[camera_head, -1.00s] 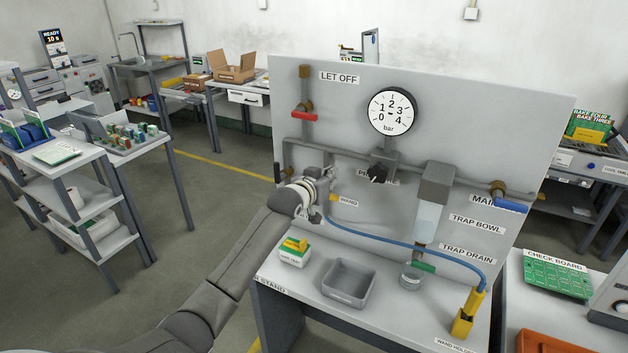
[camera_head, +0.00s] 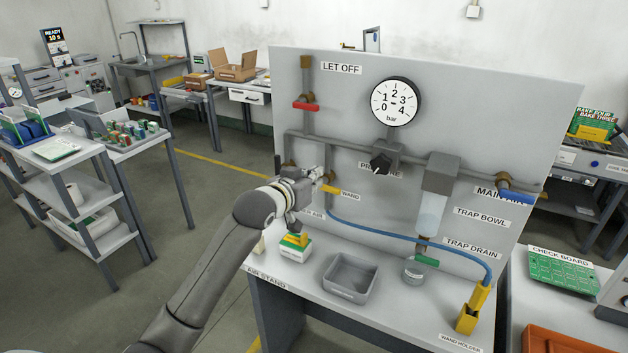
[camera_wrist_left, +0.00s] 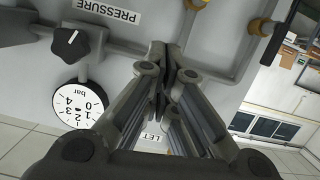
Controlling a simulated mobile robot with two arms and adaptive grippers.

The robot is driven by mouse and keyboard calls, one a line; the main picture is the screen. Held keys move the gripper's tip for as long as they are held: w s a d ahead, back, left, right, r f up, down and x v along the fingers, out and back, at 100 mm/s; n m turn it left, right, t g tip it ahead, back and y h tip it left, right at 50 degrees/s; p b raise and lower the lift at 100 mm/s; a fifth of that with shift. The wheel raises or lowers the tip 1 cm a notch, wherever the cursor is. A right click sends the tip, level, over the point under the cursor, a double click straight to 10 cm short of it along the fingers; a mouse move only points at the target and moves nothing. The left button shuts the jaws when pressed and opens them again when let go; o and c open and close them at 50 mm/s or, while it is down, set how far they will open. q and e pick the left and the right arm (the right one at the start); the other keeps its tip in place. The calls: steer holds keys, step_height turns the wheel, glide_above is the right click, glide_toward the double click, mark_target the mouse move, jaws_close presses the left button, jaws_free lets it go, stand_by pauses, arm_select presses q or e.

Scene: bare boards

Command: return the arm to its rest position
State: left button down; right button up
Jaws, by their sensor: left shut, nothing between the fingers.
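My left arm comes in from the lower left in the head view. My left gripper (camera_head: 321,181) is in front of the panel's left part, near the yellow wand valve, and is shut and empty. In the left wrist view its fingers (camera_wrist_left: 166,75) are together with nothing between them. Whether it touches the pipework behind is hard to tell. The panel (camera_head: 350,90) carries a round gauge (camera_head: 396,102) and a black pressure knob (camera_head: 381,163); the knob also shows in the left wrist view (camera_wrist_left: 70,43). My right gripper is not in view.
A blue hose (camera_head: 400,241) crosses the panel. Shelves (camera_head: 75,185) stand left, with open floor between.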

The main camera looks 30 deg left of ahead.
arm_select(q)
steer(key=shift+f, duration=0.1)
stand_by(0.3)
steer(key=s+d+f+m+g, duration=0.1)
steer(key=s+d+f+g, duration=0.25)
steer(key=s+f, duration=0.45)
steer(key=s+d+f+m+g, duration=0.1)
steer(key=s+d+f+g, duration=0.1)
steer(key=s+d+f, duration=0.55)
steer(key=s+d+f+g, duration=0.15)
steer(key=s+f, duration=0.25)
steer(key=s, duration=0.4)
steer(key=s+d+f+m+g, duration=0.1)
steer(key=s+f+g, duration=0.2)
steer(key=s, duration=0.5)
steer(key=s+d+f+g, duration=0.15)
steer(key=s+f, duration=0.25)
steer(key=s, duration=0.4)
step_height(320, 180, down, 28)
steer(key=s+g+b, duration=0.1)
steer(key=g+b, duration=0.1)
steer(key=b, duration=0.1)
steer(key=s+a+f+b, duration=0.1)
steer(key=s+a+f, duration=0.1)
steer(key=s+f, duration=0.6)
steer(key=s+a+f+b, duration=0.1)
steer(key=s+f, duration=0.8)
steer(key=f, duration=0.2)
steer(key=shift+a+m+g, duration=0.3)
steer(key=shift+a+g, duration=0.05)
